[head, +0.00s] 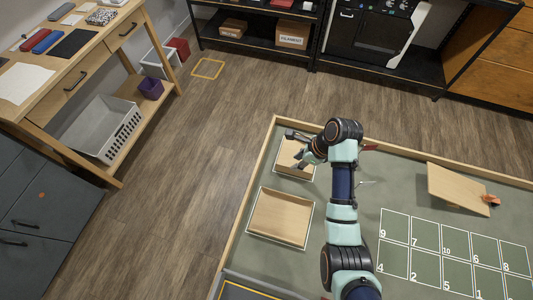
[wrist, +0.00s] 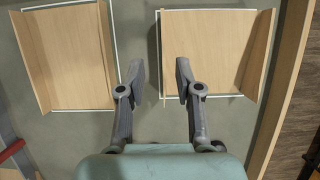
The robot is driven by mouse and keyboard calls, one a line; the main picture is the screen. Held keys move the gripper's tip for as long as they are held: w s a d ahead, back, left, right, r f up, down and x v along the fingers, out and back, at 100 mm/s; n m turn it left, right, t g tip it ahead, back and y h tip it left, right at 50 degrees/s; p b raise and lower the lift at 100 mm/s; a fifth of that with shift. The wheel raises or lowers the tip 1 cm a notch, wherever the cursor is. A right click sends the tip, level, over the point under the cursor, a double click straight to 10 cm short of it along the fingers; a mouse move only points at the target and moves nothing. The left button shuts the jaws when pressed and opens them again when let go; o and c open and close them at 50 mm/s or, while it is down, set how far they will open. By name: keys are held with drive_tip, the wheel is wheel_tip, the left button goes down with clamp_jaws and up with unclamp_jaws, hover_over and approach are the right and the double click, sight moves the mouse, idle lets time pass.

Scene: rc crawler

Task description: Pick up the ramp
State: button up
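A wooden ramp piece with raised side walls (head: 284,165) lies in a white outline near the far left corner of the arena, partly hidden by my gripper. In the wrist view it is the right-hand piece (wrist: 212,50). My gripper (wrist: 157,72) is open above its left edge, one finger on each side of that thin wall. Whether the fingers touch it cannot be told. A second walled wooden piece (head: 280,218) lies nearer in its own white outline; it is at left in the wrist view (wrist: 68,60). A sloped wooden board (head: 456,190) stands at right.
A small orange object (head: 491,200) is at the sloped board's right edge. Numbered squares (head: 425,235) are marked on the floor of the arena. A low wooden border (head: 247,195) encloses it; in the wrist view it runs along the right (wrist: 285,85). A small red item (head: 370,147) lies right of my arm.

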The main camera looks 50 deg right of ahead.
sight(289, 167)
drive_tip(key=shift+d+x, duration=0.15)
drive_tip(key=shift+x, duration=1.75)
drive_tip(key=shift+d+x, duration=0.15)
drive_tip(key=shift+x, duration=1.7)
drive_tip(key=shift+s+f, duration=0.1)
drive_tip(key=shift+f, duration=0.05)
clamp_jaws()
